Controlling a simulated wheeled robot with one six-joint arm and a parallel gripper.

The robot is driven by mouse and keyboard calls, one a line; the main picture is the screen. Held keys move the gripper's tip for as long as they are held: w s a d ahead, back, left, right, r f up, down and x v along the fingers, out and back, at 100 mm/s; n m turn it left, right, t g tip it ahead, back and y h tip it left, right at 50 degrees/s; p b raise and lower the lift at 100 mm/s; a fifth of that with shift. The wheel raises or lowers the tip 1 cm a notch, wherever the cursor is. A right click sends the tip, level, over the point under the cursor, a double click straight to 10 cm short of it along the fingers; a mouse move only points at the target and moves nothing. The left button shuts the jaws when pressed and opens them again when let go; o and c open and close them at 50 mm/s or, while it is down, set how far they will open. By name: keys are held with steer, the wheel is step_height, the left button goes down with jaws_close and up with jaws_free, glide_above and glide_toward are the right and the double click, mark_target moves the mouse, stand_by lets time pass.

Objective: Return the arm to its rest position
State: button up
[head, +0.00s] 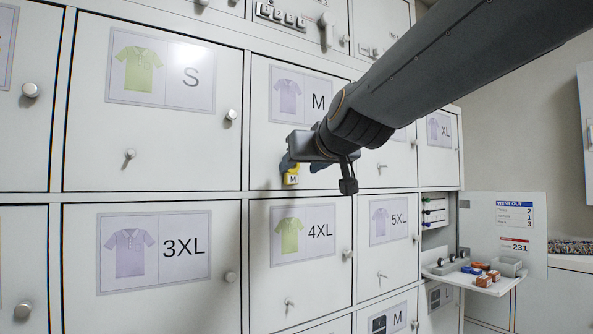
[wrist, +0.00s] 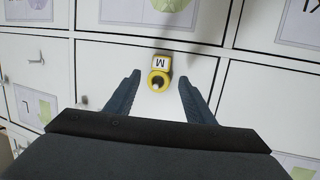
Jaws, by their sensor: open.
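My arm (head: 440,70) reaches in from the upper right in the head view, in front of a wall of white lockers. My gripper (head: 303,166) is at its end, before the M locker door (head: 262,130) with a lilac shirt label. In the wrist view its two dark fingers (wrist: 160,80) stand apart with nothing held between them. A yellow tag marked M (head: 291,179) is at that door, just by the fingers. In the wrist view the yellow tag (wrist: 160,62) shows a round dark-centred part and appears beyond the fingertips; contact cannot be told.
Doors labelled S (head: 85,130), 3XL (head: 80,300), 4XL (head: 268,285) and 5XL (head: 400,260) have protruding knobs. At the right an open compartment has a lowered shelf (head: 450,284) with small orange and blue boxes, beside an open door with notices (head: 530,245).

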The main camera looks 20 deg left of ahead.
steer(key=s+d+f+m+g+h, duration=0.1)
steer(key=d+f+g+h, duration=0.1)
steer(key=d+f, duration=0.7)
steer(key=s+d+f+m+g+h, duration=0.15)
steer(key=d+f, duration=0.35)
steer(key=f, duration=0.7)
steer(key=s+d+f+m+g+h, duration=0.1)
steer(key=d+f+g+h, duration=0.15)
steer(key=d+f, duration=0.7)
steer(key=s+d+f+m+g+h, duration=0.1)
steer(key=s+d+f+g, duration=0.1)
steer(key=s+d+f, duration=0.4)
steer(key=s+d+f+m+g+h, duration=0.2)
steer(key=s+d+f, duration=0.5)
steer(key=s+f, duration=0.5)
step_height(320, 180, down, 3)
steer(key=shift+s+d+g, duration=0.2)
steer(key=shift+d+g, duration=0.05)
steer(key=shift+g, duration=0.55)
